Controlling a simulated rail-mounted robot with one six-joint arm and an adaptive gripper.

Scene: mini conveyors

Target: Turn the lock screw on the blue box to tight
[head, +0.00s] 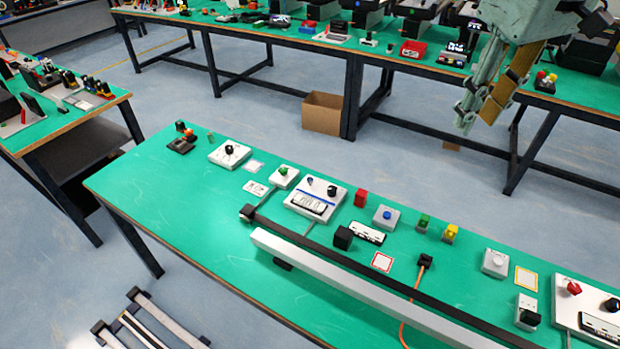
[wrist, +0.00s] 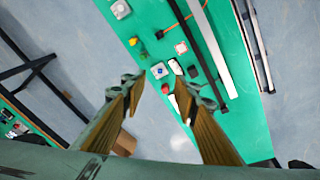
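A pale grey box with a round blue top (head: 386,216) sits on the green table, right of a red block. It is the only box there with a large blue part. It also shows in the wrist view (wrist: 159,71), beyond and between my fingertips. A separate lock screw cannot be made out at this size. My gripper (head: 478,112) hangs high above the table, at the upper right of the head view. In the wrist view my gripper (wrist: 160,92) is open, its two fingers wide apart with nothing between them, well away from the box.
The red block (head: 361,198), green block (head: 423,222), yellow block (head: 450,232), black cube (head: 343,237) and white panel (head: 367,232) stand close around the box. A conveyor rail (head: 340,281) runs along the front. An orange cable (head: 411,300) crosses the table. A cardboard box (head: 322,113) stands on the floor.

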